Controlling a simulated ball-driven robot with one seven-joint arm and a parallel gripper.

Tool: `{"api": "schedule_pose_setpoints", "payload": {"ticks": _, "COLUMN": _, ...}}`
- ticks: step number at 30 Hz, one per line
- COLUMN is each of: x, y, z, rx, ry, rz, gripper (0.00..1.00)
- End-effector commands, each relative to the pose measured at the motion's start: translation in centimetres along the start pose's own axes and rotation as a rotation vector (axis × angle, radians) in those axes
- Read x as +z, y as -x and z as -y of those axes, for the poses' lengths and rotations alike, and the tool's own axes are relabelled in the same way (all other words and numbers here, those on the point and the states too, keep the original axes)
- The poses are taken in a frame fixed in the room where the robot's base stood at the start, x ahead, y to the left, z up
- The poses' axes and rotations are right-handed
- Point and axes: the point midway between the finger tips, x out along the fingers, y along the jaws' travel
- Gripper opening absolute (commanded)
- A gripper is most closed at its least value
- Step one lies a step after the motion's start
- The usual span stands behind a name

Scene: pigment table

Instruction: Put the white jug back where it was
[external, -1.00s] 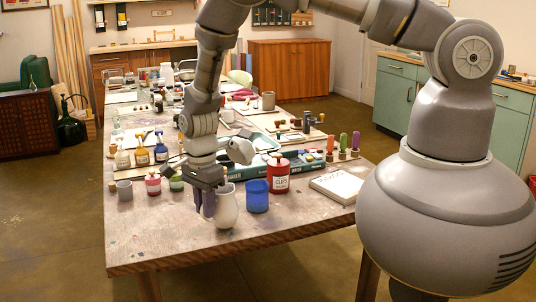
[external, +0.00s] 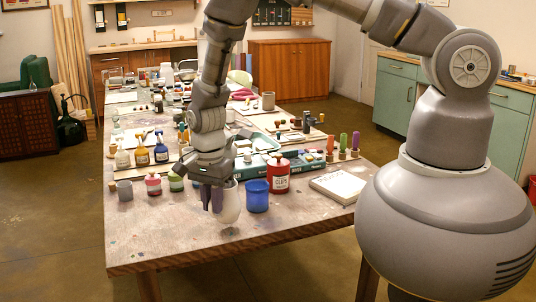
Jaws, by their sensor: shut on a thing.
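The white jug (external: 231,206) is at the front middle of the pigment table (external: 180,245). My gripper (external: 214,199) comes down from above on the jug's left side and is shut on it. The jug is about upright. Its base looks slightly above the table top, with a faint shadow beneath it. The grasped part of the jug is hidden by the fingers.
A blue cup (external: 257,197) stands just right of the jug, with a red canister (external: 278,176) behind it. The front strip is clear.

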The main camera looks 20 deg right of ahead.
Motion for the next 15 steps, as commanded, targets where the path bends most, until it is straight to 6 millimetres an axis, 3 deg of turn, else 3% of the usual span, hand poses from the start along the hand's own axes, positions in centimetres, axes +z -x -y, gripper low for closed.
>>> {"api": "schedule_pose_setpoints", "payload": {"ticks": 9, "x": -1.1, "y": 1.9, "z": -5.2, "rx": -0.005, "ry": 0.628, "rz": 0.003, "gripper": 0.00}}
{"api": "schedule_pose_setpoints", "payload": {"ticks": 15, "x": -1.2, "y": 2.6, "z": -6.2, "rx": -0.011, "ry": 0.829, "rz": 0.000, "gripper": 0.00}}
